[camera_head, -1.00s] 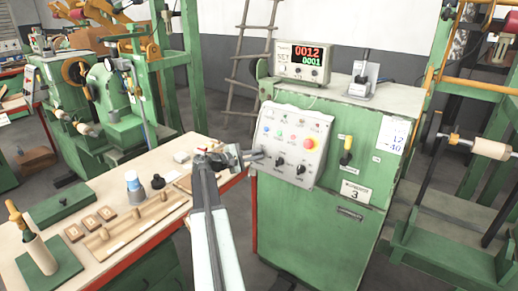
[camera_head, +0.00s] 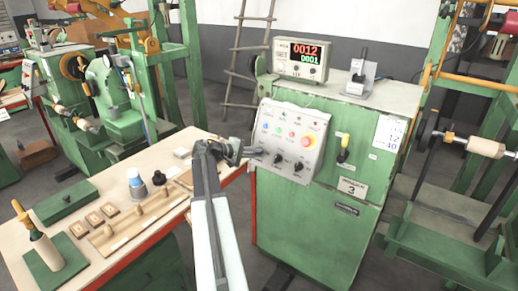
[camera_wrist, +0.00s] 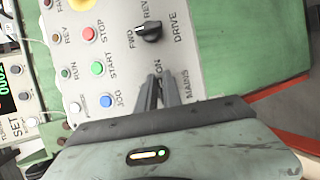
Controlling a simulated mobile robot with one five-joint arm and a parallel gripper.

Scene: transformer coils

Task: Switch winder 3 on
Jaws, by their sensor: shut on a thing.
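Winder 3's green cabinet (camera_head: 320,225) stands right of centre with a plate (camera_head: 352,188) reading 3. Its pale control panel (camera_head: 268,117) has coloured push buttons, a red knob and black rotary knobs. My gripper (camera_head: 255,152) is at the panel's lower left corner. In the wrist view my gripper's fingers (camera_wrist: 160,92) are close together at the MAINS switch, shut on its knob. The fingers hide the knob, so its setting cannot be read. An ON label shows beside the fingertips. The DRIVE knob (camera_wrist: 150,32) is just beyond them, apart from the fingers.
A counter display (camera_head: 301,57) on the cabinet reads 0012 and 0001. A yellow-handled lever (camera_head: 345,147) is right of the panel. A wooden-topped bench (camera_head: 100,265) with blocks and a bottle (camera_head: 136,186) lies left of my arm. Another green machine (camera_head: 115,105) stands behind it.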

